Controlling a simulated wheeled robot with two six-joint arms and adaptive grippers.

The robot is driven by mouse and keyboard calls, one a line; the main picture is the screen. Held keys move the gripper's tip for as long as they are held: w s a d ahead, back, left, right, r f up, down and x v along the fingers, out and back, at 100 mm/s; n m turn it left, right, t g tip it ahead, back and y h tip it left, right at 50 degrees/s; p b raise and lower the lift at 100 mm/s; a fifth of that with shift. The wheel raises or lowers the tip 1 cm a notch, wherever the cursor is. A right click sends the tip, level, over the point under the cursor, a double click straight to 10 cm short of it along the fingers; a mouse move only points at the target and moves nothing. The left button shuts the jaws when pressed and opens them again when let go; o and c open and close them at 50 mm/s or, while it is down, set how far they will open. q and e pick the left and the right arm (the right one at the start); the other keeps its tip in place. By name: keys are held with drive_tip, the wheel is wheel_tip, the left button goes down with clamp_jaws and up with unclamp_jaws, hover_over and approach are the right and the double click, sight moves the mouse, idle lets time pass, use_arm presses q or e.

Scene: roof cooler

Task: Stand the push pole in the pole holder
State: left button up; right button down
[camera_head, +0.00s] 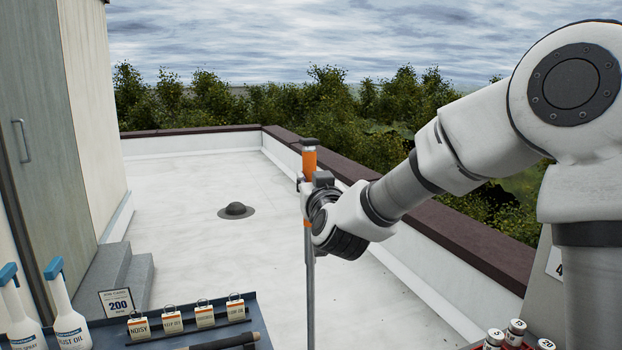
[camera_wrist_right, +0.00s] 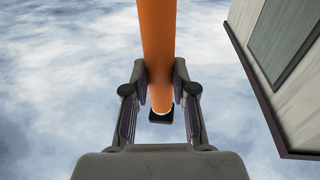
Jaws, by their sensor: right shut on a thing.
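The push pole (camera_head: 310,162) is upright in the head view, with an orange upper part, a dark cap and a thin grey shaft that runs down out of the frame. My right gripper (camera_head: 308,188) is shut on its orange part. In the right wrist view the orange pole (camera_wrist_right: 158,50) passes between the two fingers of my right gripper (camera_wrist_right: 160,95), one finger on each side. The pole's lower end is out of view. I cannot make out the pole holder in either view. My left gripper is not in view.
A dark tray (camera_head: 262,320) at the lower left holds several labelled tags (camera_head: 205,316), and spray bottles (camera_head: 68,318) stand beside it. Small labelled jars (camera_head: 515,332) sit at the lower right. A parapet (camera_head: 440,228) edges the roof. The roof floor (camera_head: 190,185) is mostly clear around a drain dome (camera_head: 236,210).

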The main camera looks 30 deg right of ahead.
drive_tip(key=shift+f+b, duration=2.2)
drive_tip(key=shift+f, duration=0.75)
drive_tip(key=c, duration=0.9)
unclamp_jaws()
drive_tip(key=shift+s, duration=0.1)
drive_tip(key=shift+o, duration=0.2)
